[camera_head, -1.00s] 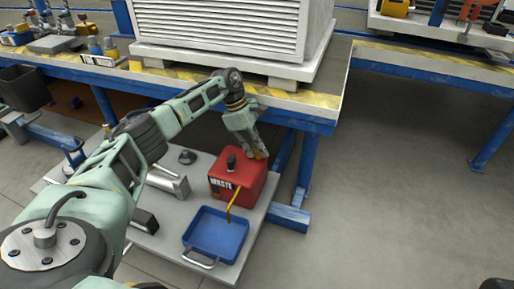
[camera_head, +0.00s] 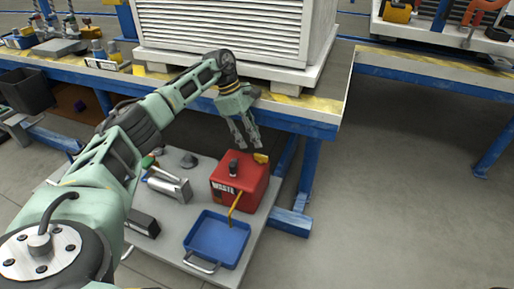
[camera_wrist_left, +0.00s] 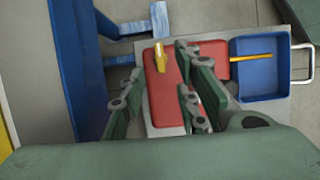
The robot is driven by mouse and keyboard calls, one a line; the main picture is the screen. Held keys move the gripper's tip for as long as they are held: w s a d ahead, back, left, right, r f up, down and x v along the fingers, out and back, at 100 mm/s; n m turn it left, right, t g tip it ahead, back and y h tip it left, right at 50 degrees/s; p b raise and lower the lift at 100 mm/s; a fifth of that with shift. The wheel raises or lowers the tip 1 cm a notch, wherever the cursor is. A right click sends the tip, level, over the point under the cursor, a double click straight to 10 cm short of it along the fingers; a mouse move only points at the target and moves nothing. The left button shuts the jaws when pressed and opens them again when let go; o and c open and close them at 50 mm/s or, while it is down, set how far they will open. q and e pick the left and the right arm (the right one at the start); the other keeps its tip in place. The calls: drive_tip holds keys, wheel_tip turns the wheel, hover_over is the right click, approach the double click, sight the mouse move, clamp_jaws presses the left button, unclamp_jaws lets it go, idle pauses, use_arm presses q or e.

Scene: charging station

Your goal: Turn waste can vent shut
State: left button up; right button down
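The red waste can (camera_head: 238,187) with a "WASTE" label stands on the grey low platform. Its yellow vent (camera_head: 261,158) sticks up at the top right back corner, and a black cap (camera_head: 233,160) is beside it. My left gripper (camera_head: 247,146) hangs above the back of the can, fingers apart and empty, clear of the vent. In the left wrist view the can (camera_wrist_left: 160,97) lies partly behind the open fingers, and the yellow vent (camera_wrist_left: 158,60) shows between them. My right gripper is not in view.
A blue tray (camera_head: 217,240) sits in front of the can, with a yellow spout reaching over it. The blue bench (camera_head: 300,118) edge is close behind and above. Floor to the right is clear.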

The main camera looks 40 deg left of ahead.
use_arm(q)
drive_tip(key=shift+v, duration=2.6)
